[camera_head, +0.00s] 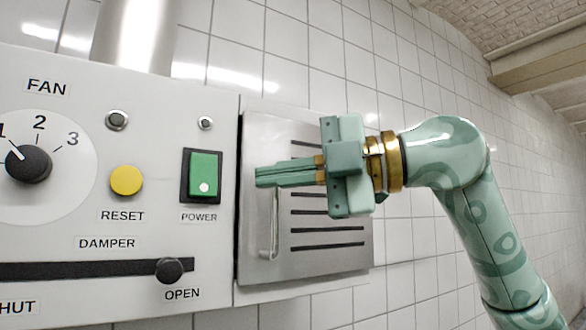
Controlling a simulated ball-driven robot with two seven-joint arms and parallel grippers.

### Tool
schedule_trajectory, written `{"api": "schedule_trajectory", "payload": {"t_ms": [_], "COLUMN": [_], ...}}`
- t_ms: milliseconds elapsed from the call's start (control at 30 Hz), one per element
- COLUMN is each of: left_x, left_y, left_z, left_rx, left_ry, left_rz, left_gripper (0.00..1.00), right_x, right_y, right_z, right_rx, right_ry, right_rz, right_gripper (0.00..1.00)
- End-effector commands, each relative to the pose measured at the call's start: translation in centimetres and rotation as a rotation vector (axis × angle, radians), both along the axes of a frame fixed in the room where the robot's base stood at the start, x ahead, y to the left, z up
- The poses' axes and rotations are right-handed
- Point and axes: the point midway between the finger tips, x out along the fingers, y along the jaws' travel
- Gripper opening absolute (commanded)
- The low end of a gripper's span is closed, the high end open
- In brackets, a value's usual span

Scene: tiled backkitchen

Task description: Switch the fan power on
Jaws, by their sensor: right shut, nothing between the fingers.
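The fan power switch (204,176) is a green rocker in a black frame, with a white dot near its lower end and the label POWER below it. It sits near the right edge of the grey control panel (145,225). My right gripper (258,177) is shut and empty, its fingers pointing left at about the height of the switch. Its tips are a short way right of the switch, apart from it in the picture. The small round lamp (205,123) above the switch looks unlit. My left gripper is not in view.
A metal vent plate (262,150) with dark slots and a vertical handle (272,235) lies behind my right gripper. Left of the switch are a yellow RESET button (126,181), a black FAN dial (28,163) and a DAMPER slider knob (169,270) by OPEN. White tiles surround the panel.

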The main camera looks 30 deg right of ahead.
Motion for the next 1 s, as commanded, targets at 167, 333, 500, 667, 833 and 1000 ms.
{"api": "schedule_trajectory", "payload": {"t_ms": [167,333,500,667,833,1000], "left_x": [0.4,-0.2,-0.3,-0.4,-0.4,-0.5], "left_y": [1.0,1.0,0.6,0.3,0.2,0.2], "left_z": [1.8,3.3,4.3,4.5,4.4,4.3], "left_rx": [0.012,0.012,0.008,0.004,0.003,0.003], "left_ry": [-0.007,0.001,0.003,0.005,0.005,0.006], "left_rz": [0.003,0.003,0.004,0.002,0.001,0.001], "left_gripper": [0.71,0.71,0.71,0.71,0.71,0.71], "right_x": [2.6,5.2,7.2,8.0,8.1,8.1], "right_y": [3.0,4.5,4.5,4.5,4.5,4.5], "right_z": [0.0,-0.3,-0.6,-0.9,-1.0,-1.1], "right_rx": [-0.002,0.001,0.002,0.001,0.002,0.002], "right_ry": [0.002,0.006,0.004,0.001,0.000,-0.003], "right_rz": [0.004,0.000,0.001,0.001,0.001,0.001], "right_gripper": [0.00,0.00,0.00,0.00,0.00,0.00]}}
